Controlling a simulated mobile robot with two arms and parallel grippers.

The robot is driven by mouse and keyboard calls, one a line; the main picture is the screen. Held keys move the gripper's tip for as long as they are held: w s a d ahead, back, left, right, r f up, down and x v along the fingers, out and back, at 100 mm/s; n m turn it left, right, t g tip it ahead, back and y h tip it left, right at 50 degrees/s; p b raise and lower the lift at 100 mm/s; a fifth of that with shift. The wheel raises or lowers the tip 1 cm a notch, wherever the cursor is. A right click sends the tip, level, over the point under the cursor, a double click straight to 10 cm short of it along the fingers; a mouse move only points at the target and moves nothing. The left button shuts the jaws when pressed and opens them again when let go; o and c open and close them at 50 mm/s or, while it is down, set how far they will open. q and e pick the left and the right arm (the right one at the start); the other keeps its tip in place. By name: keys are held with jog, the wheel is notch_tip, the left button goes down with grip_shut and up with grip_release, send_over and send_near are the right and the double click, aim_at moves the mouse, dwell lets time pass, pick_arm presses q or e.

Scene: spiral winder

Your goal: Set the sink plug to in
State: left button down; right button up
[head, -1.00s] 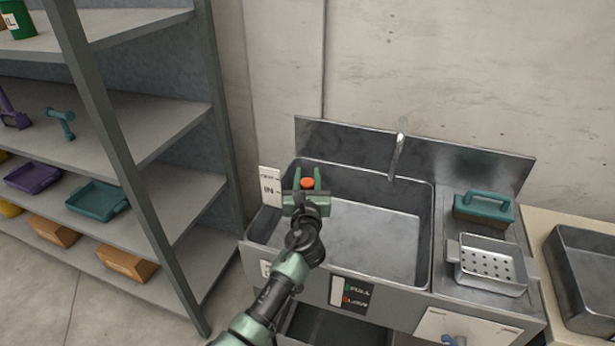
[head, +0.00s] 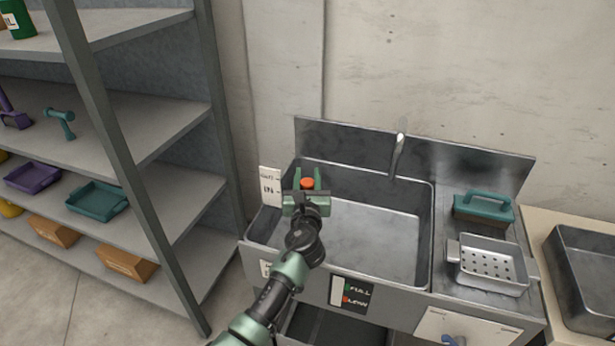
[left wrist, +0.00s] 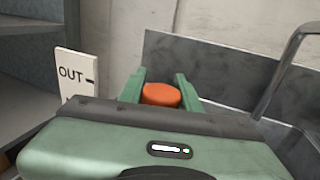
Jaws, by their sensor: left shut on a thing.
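The sink plug shows as a round orange-red knob (head: 307,183), at the left side of the metal sink (head: 375,240). My left gripper (head: 307,180) is shut on the knob, with a green finger on either side of it. In the left wrist view the orange knob (left wrist: 161,95) sits between the two green fingers (left wrist: 160,92). A white label plate (head: 269,187) stands just left of the knob; in the left wrist view this plate (left wrist: 75,76) reads OUT beside a dark mark. The lower part of the plug is hidden by my gripper. My right gripper is not in view.
A faucet (head: 397,156) rises at the sink's back. A teal-handled block (head: 484,210) and a perforated metal basket (head: 490,262) sit on the right drainboard. A grey shelf rack (head: 160,130) stands close on the left. The sink basin's middle is clear.

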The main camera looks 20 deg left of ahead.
pick_arm(q)
notch_tip(320, 180, down, 5)
jog(key=b, duration=0.3)
jog(key=shift+s+b, duration=0.1)
jog(key=shift+b, duration=0.25)
jog(key=c, duration=1)
grip_release()
jog(key=v, duration=0.7)
jog(key=shift+s, duration=0.35)
jog(key=shift+d, duration=0.15)
